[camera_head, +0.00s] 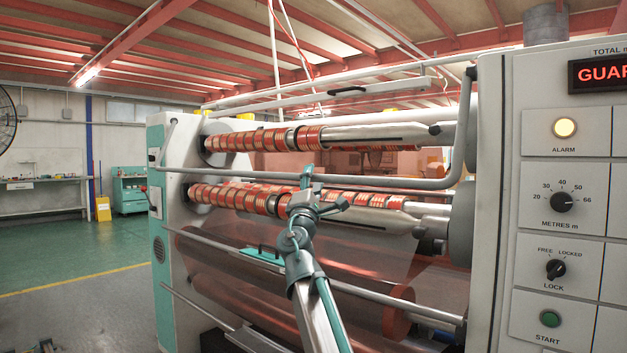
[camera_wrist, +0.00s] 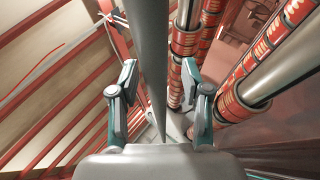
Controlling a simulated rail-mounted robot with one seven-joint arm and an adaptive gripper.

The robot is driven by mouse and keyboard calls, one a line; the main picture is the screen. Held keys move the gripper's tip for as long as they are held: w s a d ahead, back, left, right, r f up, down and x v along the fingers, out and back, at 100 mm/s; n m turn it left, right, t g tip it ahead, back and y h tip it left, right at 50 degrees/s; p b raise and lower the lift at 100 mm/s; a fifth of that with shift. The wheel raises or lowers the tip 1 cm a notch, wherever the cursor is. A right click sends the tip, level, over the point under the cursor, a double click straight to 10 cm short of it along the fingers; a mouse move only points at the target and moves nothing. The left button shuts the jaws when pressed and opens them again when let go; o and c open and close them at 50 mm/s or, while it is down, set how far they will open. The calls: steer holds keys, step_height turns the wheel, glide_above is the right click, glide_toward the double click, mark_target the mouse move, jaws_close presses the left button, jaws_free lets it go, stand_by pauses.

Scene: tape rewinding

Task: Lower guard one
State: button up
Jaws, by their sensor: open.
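A grey tubular guard bar (camera_head: 400,182) runs across the front of the winding machine and bends upward at its right end; I take it to be guard one's frame. My gripper (camera_head: 309,182) is at the middle of this bar, its fingers open. In the wrist view the grey tube (camera_wrist: 148,40) passes between the two open fingers (camera_wrist: 160,72), with a gap visible on each side. I cannot tell whether a finger touches it. Another guard rail with a black handle (camera_head: 347,91) is higher up.
Shafts with red-and-gold tape rolls (camera_head: 262,139) lie behind the bar, close to my gripper. A tinted lower panel with a teal handle (camera_head: 262,257) and a lower rail are below. The control panel (camera_head: 565,180), alarm lamp lit, stands right. Open green floor (camera_head: 60,245) is at left.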

steer(key=v, duration=1.1)
steer(key=shift+f, duration=0.2)
